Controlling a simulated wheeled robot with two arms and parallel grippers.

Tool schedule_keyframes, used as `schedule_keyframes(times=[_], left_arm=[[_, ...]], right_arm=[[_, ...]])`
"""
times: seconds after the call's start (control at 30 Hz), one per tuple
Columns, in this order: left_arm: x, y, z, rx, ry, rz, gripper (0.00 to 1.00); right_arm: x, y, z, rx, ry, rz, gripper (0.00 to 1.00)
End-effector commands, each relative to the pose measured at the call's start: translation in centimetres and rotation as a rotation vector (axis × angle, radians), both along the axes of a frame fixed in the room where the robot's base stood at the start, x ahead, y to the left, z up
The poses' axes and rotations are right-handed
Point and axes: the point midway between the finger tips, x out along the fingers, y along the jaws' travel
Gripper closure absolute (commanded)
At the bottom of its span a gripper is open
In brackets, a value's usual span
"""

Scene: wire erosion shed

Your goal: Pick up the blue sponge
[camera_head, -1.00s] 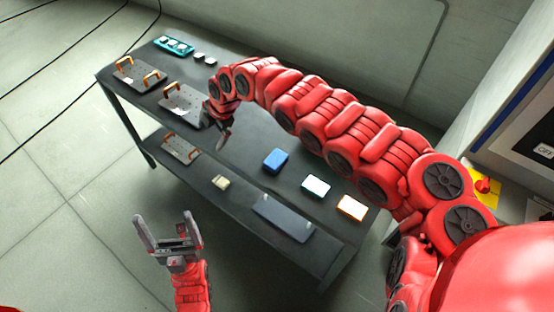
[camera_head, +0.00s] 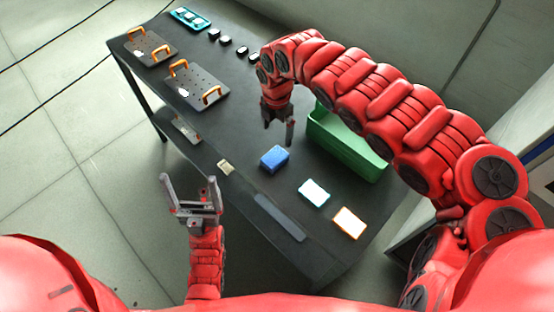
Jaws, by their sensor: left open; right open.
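The blue sponge (camera_head: 274,159) is a small blue block lying on the dark table (camera_head: 250,220), towards its front middle. My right gripper (camera_head: 278,140) points down just behind the sponge, open and empty; from this view I cannot tell its height above the table. My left gripper (camera_head: 190,188) is open and empty, pointing up in front of the table's front edge, to the left of the sponge.
A white-and-teal block (camera_head: 314,192) and a white-and-orange block (camera_head: 349,222) lie right of the sponge. A green bin (camera_head: 345,148) stands behind them, partly hidden by my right arm. Plates with orange handles (camera_head: 198,86), small dark pieces (camera_head: 226,40) and a teal tray (camera_head: 189,18) are at the left.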

Motion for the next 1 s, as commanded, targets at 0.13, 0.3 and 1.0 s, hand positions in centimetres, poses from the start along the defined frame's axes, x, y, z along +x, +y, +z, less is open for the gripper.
schedule_keyframes(times=[0.13, 0.3, 1.0], left_arm=[[0.0, 0.0, -1.3, 0.0, -0.001, 0.0, 0.05], [0.0, 0.0, 0.2, 0.0, -0.001, 0.0, 0.05], [0.0, 0.0, 2.8, 0.0, -0.001, 0.0, 0.05]], right_arm=[[0.0, 0.1, -2.3, 0.005, 0.002, -0.002, 0.0], [-0.2, 0.2, -4.9, 0.001, 0.006, -0.002, 0.0], [0.2, 0.6, -12.5, 0.005, 0.004, -0.001, 0.0]])
